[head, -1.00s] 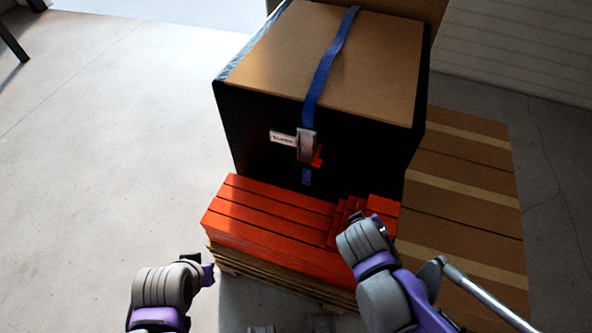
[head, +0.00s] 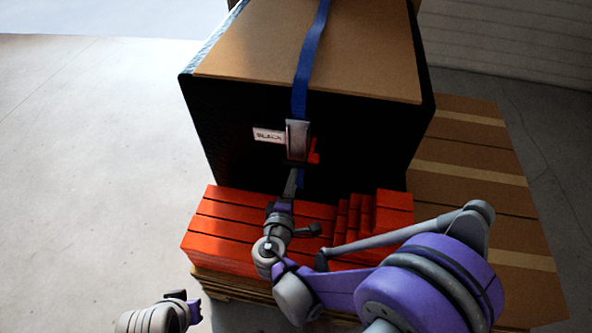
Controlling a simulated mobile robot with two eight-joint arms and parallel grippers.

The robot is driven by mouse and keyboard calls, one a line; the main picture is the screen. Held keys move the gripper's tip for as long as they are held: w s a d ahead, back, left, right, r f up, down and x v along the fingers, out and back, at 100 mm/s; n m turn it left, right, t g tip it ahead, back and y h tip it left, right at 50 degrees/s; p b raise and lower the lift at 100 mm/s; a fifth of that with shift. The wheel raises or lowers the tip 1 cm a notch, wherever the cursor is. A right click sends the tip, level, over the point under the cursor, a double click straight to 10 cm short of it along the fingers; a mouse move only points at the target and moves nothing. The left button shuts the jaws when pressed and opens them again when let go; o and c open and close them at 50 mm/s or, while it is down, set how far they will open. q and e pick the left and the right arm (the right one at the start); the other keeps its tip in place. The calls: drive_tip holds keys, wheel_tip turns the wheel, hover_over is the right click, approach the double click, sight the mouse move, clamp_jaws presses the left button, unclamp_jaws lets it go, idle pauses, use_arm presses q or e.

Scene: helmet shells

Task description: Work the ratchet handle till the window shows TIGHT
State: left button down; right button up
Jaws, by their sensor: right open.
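A grey ratchet (head: 297,138) sits on the dark front face of the big wrapped load, on a blue strap (head: 311,50). A red handle (head: 314,153) shows at its lower right. The white window (head: 268,135) to its left appears to read SLACK. My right gripper (head: 291,184) is open just below the ratchet, in front of the strap's lower end. It looks apart from the handle, though its depth is hard to judge. My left gripper (head: 186,298) is low at the bottom left, away from the load; its jaws are too unclear to read.
The load has a brown cardboard top (head: 320,65). Orange-red stacked bars (head: 225,220) lie in front of it on a wooden pallet (head: 225,283), under my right arm. Brown striped boards (head: 470,170) lie at the right. The floor at left is clear.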

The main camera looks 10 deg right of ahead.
sight(298, 167)
drive_tip(key=x, duration=0.6)
drive_tip(key=shift+b, duration=0.3)
clamp_jaws()
idle(1.0)
